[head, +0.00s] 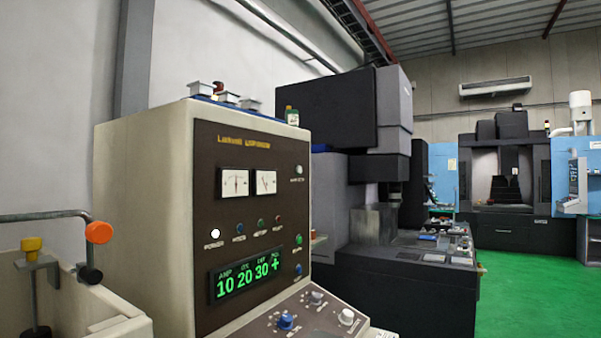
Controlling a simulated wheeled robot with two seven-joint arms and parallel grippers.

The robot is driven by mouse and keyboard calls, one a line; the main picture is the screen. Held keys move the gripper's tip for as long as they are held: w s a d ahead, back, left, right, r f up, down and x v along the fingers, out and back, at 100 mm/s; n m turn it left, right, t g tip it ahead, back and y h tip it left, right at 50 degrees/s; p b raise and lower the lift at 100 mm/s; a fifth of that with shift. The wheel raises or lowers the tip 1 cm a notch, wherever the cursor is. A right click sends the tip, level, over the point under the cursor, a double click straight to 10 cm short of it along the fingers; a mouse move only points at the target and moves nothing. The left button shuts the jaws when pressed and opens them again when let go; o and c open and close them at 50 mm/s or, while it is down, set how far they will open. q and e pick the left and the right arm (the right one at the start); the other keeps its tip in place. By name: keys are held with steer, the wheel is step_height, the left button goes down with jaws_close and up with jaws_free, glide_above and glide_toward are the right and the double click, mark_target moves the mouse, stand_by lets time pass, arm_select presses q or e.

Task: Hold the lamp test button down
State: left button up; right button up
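The control cabinet (145,200) stands left of centre in the head view, with a dark brown front panel (215,150). A small pale round button (299,169) sits at the panel's upper right, right of two white needle meters; its label is too small to read surely, so I cannot tell if it is the lamp test button. A white round lamp or button (215,233) is lit or bright at the left of a row of small coloured ones. A green display (247,278) reads 10 20 30 and a plus sign. Neither of my grippers is in view.
A sloped console with knobs (287,321) juts out below the panel. A pale tank with an orange-knobbed pipe (99,232) is at the left. A dark machine (345,115) stands behind the cabinet. Green floor (520,290) is open at the right.

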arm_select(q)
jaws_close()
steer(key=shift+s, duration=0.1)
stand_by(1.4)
